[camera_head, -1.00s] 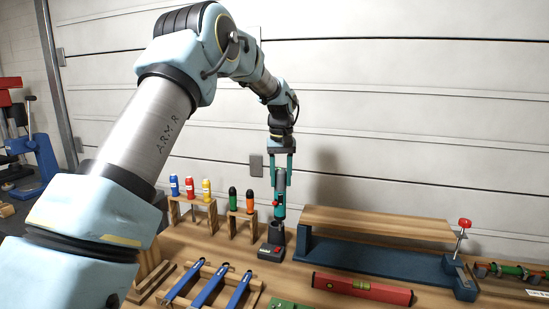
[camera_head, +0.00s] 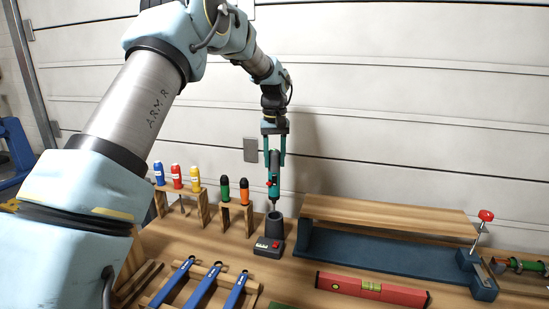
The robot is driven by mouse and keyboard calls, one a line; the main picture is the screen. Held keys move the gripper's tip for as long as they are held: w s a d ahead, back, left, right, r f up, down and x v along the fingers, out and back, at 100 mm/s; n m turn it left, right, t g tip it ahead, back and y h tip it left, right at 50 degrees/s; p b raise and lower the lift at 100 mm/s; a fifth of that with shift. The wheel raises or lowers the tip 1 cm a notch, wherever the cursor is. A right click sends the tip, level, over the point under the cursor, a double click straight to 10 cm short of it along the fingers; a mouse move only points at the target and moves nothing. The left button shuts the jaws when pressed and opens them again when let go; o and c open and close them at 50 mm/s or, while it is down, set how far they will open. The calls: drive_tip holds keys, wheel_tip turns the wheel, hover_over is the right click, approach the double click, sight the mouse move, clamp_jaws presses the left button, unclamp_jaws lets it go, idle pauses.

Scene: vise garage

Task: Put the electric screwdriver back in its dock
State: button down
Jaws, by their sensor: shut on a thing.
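The electric screwdriver (camera_head: 274,180) is teal and grey with a red button. It hangs upright, bit down, in my gripper (camera_head: 275,160), whose two teal fingers are shut on its upper body. The dock (camera_head: 271,243) is a dark grey cup on a base with a red button, standing on the wooden bench. The screwdriver's thin tip is right over the cup's mouth, at or close to the rim. I cannot tell whether the tip is just inside it.
Left of the dock stand wooden racks with green and orange (camera_head: 244,192) and blue, red and yellow (camera_head: 177,177) handled tools. Blue wrenches (camera_head: 208,287) lie in front on a wooden rack. A red level (camera_head: 372,290) and a blue vise with a wooden board (camera_head: 390,217) are to the right.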

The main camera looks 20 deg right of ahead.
drive_tip(key=shift+s+f, duration=0.15)
drive_tip(key=shift+s, duration=0.1)
drive_tip(key=shift+f, duration=0.3)
idle(0.5)
drive_tip(key=b, duration=0.2)
hover_over(275, 191)
drive_tip(key=shift+f, duration=2.35)
drive_tip(key=shift+s+f+b, duration=0.1)
drive_tip(key=shift+f+b, duration=0.65)
drive_tip(key=shift+f, duration=0.65)
drive_tip(key=shift+f+b, duration=0.45)
drive_tip(key=shift+f, duration=1)
